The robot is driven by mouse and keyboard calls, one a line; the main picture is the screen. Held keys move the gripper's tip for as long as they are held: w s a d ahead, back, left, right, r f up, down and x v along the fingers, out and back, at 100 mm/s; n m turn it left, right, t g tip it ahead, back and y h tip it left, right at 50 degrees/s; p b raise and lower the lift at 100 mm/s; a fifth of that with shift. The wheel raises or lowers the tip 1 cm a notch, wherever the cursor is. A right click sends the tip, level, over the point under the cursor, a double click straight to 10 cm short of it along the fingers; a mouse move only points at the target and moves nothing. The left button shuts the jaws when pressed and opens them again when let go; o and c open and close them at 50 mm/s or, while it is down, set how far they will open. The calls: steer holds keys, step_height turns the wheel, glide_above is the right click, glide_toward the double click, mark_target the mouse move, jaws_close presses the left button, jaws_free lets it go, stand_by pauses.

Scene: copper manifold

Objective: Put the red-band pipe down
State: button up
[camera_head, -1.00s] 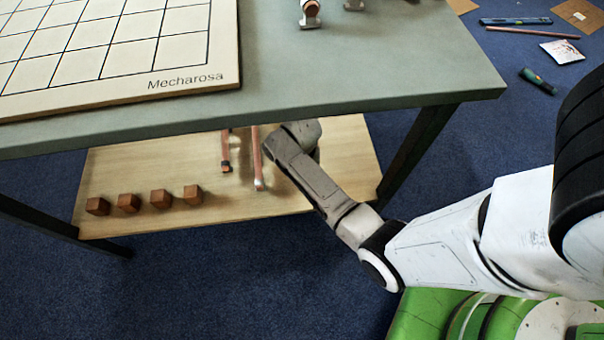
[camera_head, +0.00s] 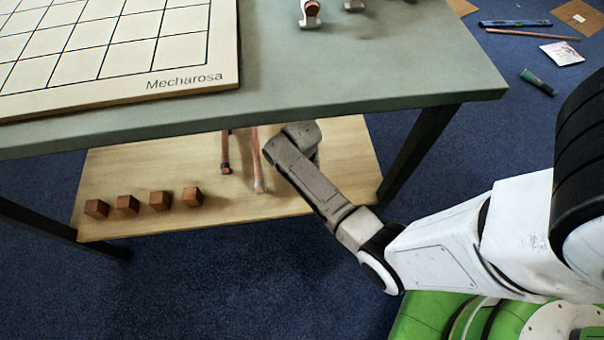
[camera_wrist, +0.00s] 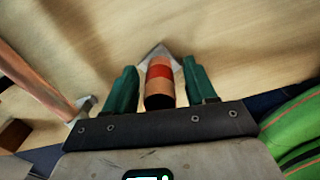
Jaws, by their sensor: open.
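In the wrist view, the red-band pipe (camera_wrist: 160,72) shows its end, with a red band, a copper-coloured part and a dark open mouth. It sits between the green fingers of my gripper (camera_wrist: 161,66), which are open with a gap visible on each side. A pale, pointed piece shows just behind the band; I cannot tell what it is. The wooden shelf (camera_wrist: 235,50) is close behind. In the head view, my arm reaches under the tabletop, and my gripper and the red-band pipe are hidden.
Two other copper pipes (camera_head: 225,150) (camera_head: 258,165) lie on the lower shelf (camera_head: 285,203), left of my arm. Several brown blocks (camera_head: 127,204) stand farther left. The grey tabletop (camera_head: 350,75) overhangs the shelf, and a table leg (camera_head: 415,150) stands right of my arm.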

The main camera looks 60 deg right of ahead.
step_height(320, 180, up, 12)
steer(key=p, duration=0.5)
steer(key=shift+r, duration=0.15)
